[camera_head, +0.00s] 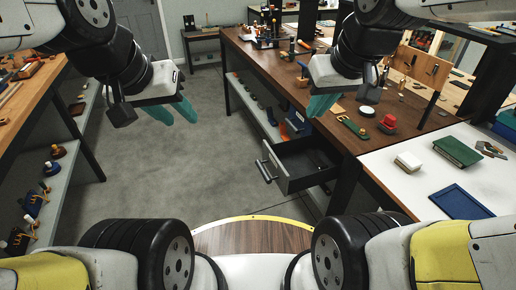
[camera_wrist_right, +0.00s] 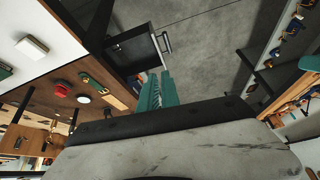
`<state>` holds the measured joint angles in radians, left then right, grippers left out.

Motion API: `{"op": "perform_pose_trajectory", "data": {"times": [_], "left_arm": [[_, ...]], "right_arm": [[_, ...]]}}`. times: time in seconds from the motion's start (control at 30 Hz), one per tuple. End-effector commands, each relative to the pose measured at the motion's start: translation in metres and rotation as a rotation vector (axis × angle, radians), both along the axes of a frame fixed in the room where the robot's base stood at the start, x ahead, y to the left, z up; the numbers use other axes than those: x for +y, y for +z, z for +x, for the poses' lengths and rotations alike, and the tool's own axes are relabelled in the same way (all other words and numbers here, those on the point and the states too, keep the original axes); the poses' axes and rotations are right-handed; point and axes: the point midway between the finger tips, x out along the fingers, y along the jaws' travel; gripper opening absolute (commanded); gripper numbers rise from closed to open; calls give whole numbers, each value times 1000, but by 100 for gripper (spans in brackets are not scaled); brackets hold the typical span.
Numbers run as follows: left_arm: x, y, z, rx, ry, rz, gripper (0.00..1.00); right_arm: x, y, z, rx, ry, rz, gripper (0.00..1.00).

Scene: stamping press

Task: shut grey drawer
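The grey drawer (camera_head: 292,167) stands pulled out from under the wooden workbench, with its handle (camera_head: 264,170) on the left-facing front. Its dark inside is visible and looks empty. It also shows in the right wrist view (camera_wrist_right: 138,46), beyond my fingertips. My right gripper (camera_head: 321,106) hangs above the bench edge, higher than the drawer and apart from it. Its teal fingers look close together in the right wrist view, and I cannot tell if they touch. My left gripper (camera_head: 182,112) is over the open floor, left of the drawer, with its teal fingers a little apart and empty.
The wooden bench (camera_head: 400,120) carries a red stamp (camera_head: 387,124), a green strip and other tools. A white tabletop (camera_head: 420,185) to the right holds a white block, a green box and a blue tray (camera_head: 461,202). Shelves stand at left. The grey floor (camera_head: 170,165) is clear.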

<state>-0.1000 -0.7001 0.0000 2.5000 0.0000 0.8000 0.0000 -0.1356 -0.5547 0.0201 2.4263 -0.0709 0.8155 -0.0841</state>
Motion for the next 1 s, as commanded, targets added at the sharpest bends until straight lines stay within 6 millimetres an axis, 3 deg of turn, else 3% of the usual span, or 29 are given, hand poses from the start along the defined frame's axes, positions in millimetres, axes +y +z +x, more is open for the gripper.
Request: {"op": "perform_pose_trajectory", "data": {"times": [0.17, 0.37, 0.6, 0.8, 1.0], "left_arm": [[0, 0, 0, 0, 0, 0, 36], [0, 0, 0, 0, 0, 0, 36], [0, 0, 0, 0, 0, 0, 36], [0, 0, 0, 0, 0, 0, 36], [0, 0, 0, 0, 0, 0, 36]], "right_arm": [[24, -21, 51, 96, 292, -206, 0], [62, -59, 106, 186, 646, -412, 0], [125, -132, 157, 283, 1086, -617, 0], [176, -200, 179, 344, 1409, -738, 0], [201, -238, 184, 371, 1571, -793, 0]]}}
